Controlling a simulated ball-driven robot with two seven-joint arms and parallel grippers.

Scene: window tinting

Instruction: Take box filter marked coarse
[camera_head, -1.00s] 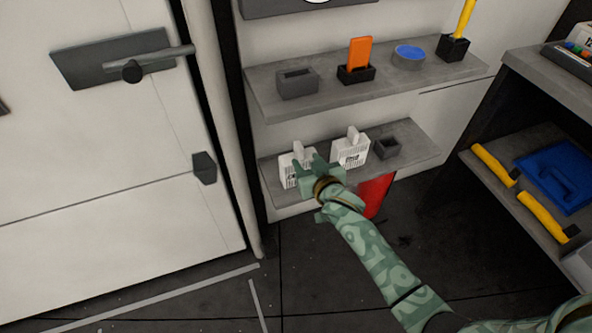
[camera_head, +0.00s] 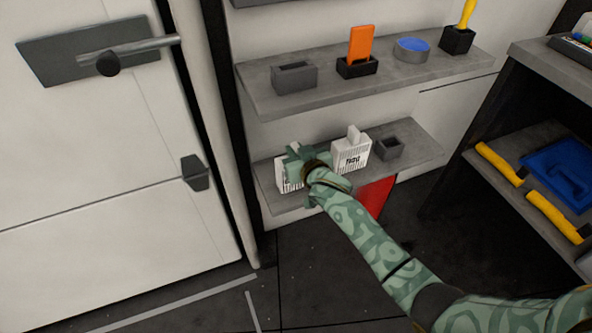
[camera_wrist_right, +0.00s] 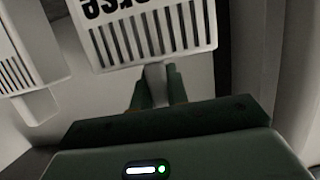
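The box filter marked coarse (camera_head: 281,175) is a white box with a slotted face, at the left end of the lower shelf. In the right wrist view its black lettering shows upside down and partly cut off, ending in "arse" (camera_wrist_right: 150,30). My right gripper (camera_head: 299,152) covers its top and much of its front in the head view. In the right wrist view, my right gripper's fingers (camera_wrist_right: 158,85) press on both sides of its grey tab. The box appears still at shelf level. My left gripper is not in view.
A similar white box (camera_head: 351,155) with a tab stands just right on the lower shelf (camera_head: 418,140), beside a small dark holder (camera_head: 389,148). The upper shelf (camera_head: 330,92) overhangs, with an orange card (camera_head: 360,44) in a holder. A door (camera_head: 95,180) is at left.

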